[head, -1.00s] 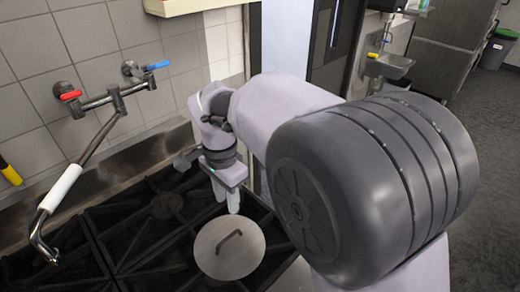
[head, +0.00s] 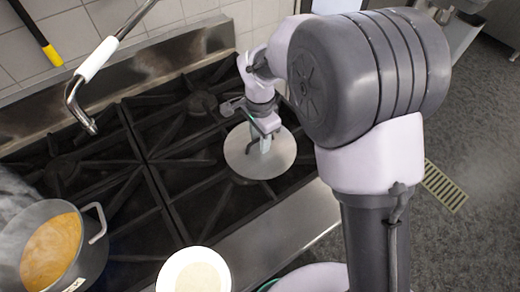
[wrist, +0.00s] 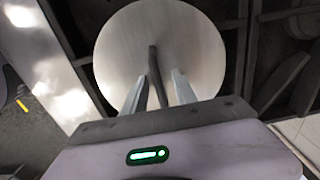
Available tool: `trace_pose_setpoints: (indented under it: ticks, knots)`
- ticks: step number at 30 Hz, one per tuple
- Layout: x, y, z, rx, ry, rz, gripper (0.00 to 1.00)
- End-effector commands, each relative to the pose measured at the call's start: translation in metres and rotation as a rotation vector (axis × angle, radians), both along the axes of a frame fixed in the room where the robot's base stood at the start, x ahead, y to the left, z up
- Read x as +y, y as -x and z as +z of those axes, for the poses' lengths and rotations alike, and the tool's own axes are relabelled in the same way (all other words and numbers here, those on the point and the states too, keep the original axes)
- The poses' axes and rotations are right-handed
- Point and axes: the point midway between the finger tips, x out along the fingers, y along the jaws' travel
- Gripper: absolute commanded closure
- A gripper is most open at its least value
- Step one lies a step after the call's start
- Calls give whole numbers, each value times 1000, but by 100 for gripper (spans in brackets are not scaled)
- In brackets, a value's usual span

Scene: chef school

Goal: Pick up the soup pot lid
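The soup pot lid (head: 240,163) is a round, flat, silvery disc lying on the black stove grate. In the wrist view the lid (wrist: 122,50) fills the upper middle, with its dark bar handle (wrist: 154,72) seen nearly end-on. My gripper (head: 264,146) points down over the lid. In the wrist view its two pale fingers (wrist: 159,82) stand apart, one on each side of the handle, with gaps showing. The fingers look open; contact with the handle is not visible.
A grey pot (head: 92,262) of orange soup steams on the stove at the lower left. A pale round dish (head: 194,272) is at the bottom middle. A faucet spout (head: 76,105) hangs over the stove's back left. The steel front edge (head: 285,222) borders the grate.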

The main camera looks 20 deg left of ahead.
Motion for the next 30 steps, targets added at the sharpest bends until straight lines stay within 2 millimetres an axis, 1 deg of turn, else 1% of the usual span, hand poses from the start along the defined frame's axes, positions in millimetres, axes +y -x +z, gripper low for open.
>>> trace_pose_setpoints:
  ticks: [3, 8, 9, 30]
  knots:
    - [0, 0, 2, -1, -1, 0, 66]
    - [0, 0, 2, -1, -1, 0, 98]
    - [0, 0, 2, 0, 0, 0, 100]
    - [0, 0, 2, 0, 0, 0, 100]
